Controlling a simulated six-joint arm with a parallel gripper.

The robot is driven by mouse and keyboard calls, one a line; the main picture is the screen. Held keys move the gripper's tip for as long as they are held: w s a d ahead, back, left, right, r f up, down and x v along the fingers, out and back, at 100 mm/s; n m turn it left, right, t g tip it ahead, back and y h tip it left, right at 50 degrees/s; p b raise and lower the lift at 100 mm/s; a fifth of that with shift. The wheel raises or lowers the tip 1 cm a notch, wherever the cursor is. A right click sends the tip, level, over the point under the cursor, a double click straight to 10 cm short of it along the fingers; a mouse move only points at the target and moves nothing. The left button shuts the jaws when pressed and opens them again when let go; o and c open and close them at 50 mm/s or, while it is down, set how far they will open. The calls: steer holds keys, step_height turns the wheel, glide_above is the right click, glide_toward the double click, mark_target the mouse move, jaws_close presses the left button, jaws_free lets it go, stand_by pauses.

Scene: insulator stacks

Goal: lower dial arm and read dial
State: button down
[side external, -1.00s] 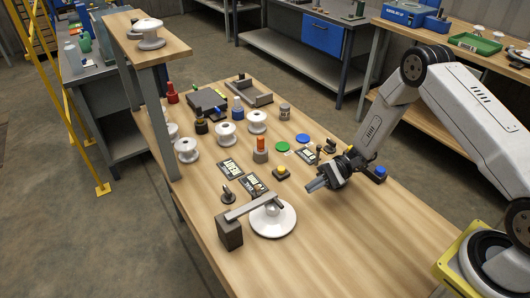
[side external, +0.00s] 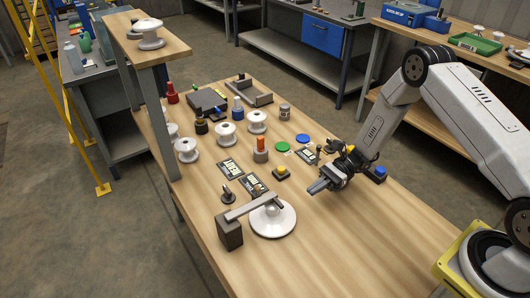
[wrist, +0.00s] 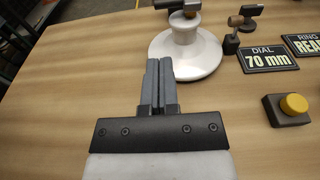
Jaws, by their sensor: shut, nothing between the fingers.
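The dial arm (side external: 250,208) is a grey bar reaching from a dark block (side external: 229,231) over a white insulator disc (side external: 277,223). Its end lies at the knob on top of the disc, but I cannot tell whether it touches. In the wrist view the white insulator (wrist: 186,52) stands just beyond my fingertips, with the bar's end above it at the top edge. A black plate reading "DIAL 70 mm" (wrist: 269,58) lies to its right. My gripper (side external: 318,186) is shut and empty, above the table to the right of the disc; its fingers also show in the wrist view (wrist: 158,62).
A yellow button (side external: 282,172) on a dark box sits left of my gripper. The near right tabletop (side external: 330,235) is clear.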

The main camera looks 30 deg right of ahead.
steer(key=shift+a+f, duration=0.2)
steer(key=shift+a, duration=1.4)
steer(key=shift+a+f, duration=0.25)
steer(key=shift+a, duration=1.4)
steer(key=shift+a+f, duration=0.2)
steer(key=shift+a, duration=1.4)
steer(key=shift+d+r+h, duration=0.1)
steer(key=shift+r+h, duration=0.5)
steer(key=shift+r, duration=0.15)
steer(key=v, duration=1)
steer(key=shift+f, duration=0.2)
steer(key=shift+s, duration=0.1)
steer(key=s+d+r+n+t+h, duration=0.2)
steer(key=s+d+r+n+h, duration=0.2)
steer(key=s+r+n+h, duration=0.7)
steer(key=r+n+h, duration=0.1)
steer(key=n+h, duration=0.3)
steer(key=n, duration=0.3)
steer(key=shift+s+d+t, duration=0.2)
steer(key=shift+d+t, duration=0.05)
steer(key=shift+t, duration=0.05)
